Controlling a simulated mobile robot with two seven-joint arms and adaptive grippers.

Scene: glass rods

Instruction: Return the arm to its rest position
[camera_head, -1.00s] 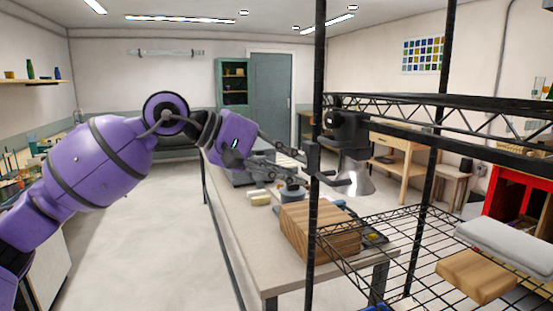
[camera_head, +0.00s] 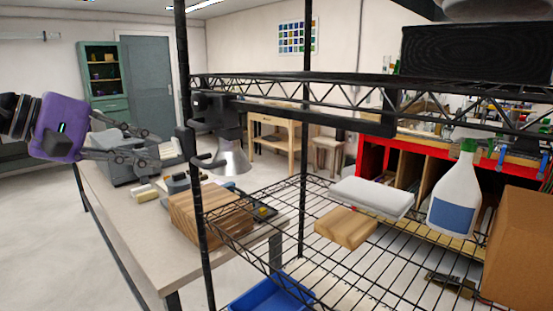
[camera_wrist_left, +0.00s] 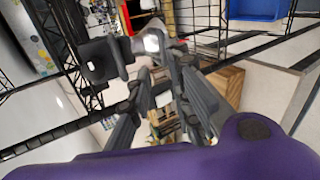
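My left gripper (camera_head: 162,148) is at the left of the head view, at the end of the purple arm, in front of the workbench (camera_head: 140,245). Its two fingers are apart with nothing seen between them. In the left wrist view the gripper (camera_wrist_left: 165,78) also shows spread fingers, with bench and shelf items behind them. My right gripper is not in view.
A black wire shelf (camera_head: 205,255) with upright posts stands close to the gripper's right. A spray bottle (camera_head: 455,200) stands on the shelf. Open floor lies left.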

